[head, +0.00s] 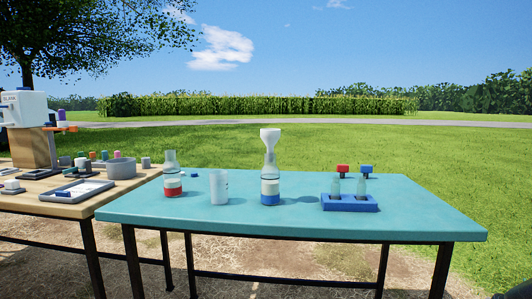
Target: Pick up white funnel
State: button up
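The white funnel (270,138) sits upright in the mouth of a clear bottle (269,182) with a blue and white band, near the middle of the teal table (420,217). Its wide cup shows above the bottle neck; its lower stem goes down into or behind the neck and is hard to make out. My gripper is not in this view.
Left of the bottle stand a white translucent beaker (219,188) and a bottle with a red band (172,176). Right of it is a blue rack (349,203) with small vials; red and blue items (343,169) stand behind. A cluttered wooden table (60,204) adjoins at left. The teal table's right end is clear.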

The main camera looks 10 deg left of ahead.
aim_at(270, 137)
jog(key=k, duration=0.6)
jog(key=u, duration=0.6)
jog(key=i, duration=1.35)
jog(key=z, duration=0.6)
